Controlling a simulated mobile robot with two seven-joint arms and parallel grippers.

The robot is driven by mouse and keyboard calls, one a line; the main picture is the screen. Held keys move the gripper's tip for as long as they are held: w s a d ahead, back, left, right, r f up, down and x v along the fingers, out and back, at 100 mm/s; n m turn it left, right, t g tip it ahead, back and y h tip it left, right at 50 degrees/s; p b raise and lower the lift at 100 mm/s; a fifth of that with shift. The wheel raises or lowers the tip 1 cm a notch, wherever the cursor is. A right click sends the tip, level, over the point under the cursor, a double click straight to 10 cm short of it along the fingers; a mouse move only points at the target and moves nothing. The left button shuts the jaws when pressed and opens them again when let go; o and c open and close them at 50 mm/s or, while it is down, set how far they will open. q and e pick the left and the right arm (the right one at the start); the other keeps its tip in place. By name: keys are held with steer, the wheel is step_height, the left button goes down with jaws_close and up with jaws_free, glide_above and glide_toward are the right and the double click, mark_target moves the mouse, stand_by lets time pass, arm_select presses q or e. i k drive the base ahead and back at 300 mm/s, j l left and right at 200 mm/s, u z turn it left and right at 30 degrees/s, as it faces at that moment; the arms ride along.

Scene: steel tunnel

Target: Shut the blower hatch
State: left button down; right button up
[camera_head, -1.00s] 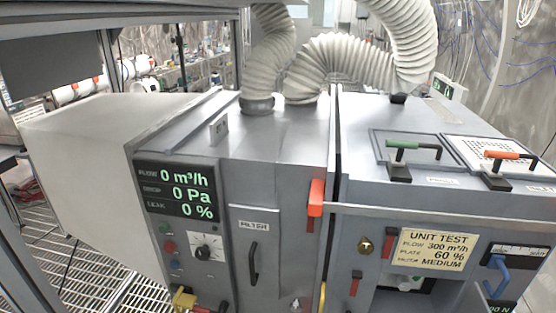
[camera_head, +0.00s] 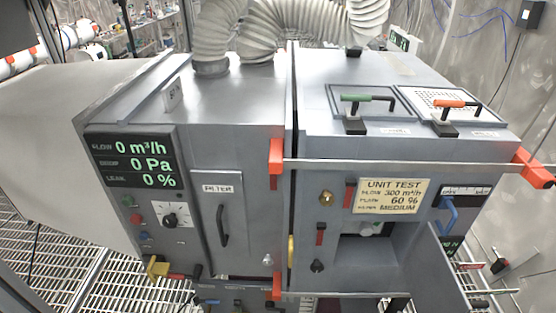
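A grey steel machine fills the view. Its top right holds a panel with a green handle (camera_head: 368,98) and a perforated panel with an orange handle (camera_head: 457,104); both look flat on the top. Their small labels are too blurred to read, so I cannot tell which part is the blower hatch. A filter door (camera_head: 219,217) with a black handle is on the front left and looks shut. Below the unit test plate (camera_head: 391,196) is an open recess (camera_head: 370,262). A blue handle (camera_head: 447,215) sits right of it. Neither gripper is in view.
A display (camera_head: 134,162) reads 0 m³/h, 0 Pa and 0 %. A steel bar (camera_head: 400,166) with red ends crosses the front. Ribbed white hoses (camera_head: 270,30) rise from the top. Grated floor (camera_head: 60,270) shows at lower left.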

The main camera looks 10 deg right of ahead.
mark_target(433, 283)
steer(key=k+z, duration=0.1)
steer(key=z, duration=0.25)
steer(key=l+z, duration=0.15)
steer(key=z, duration=0.25)
steer(key=k+l+z, duration=0.15)
steer(key=z, duration=0.2)
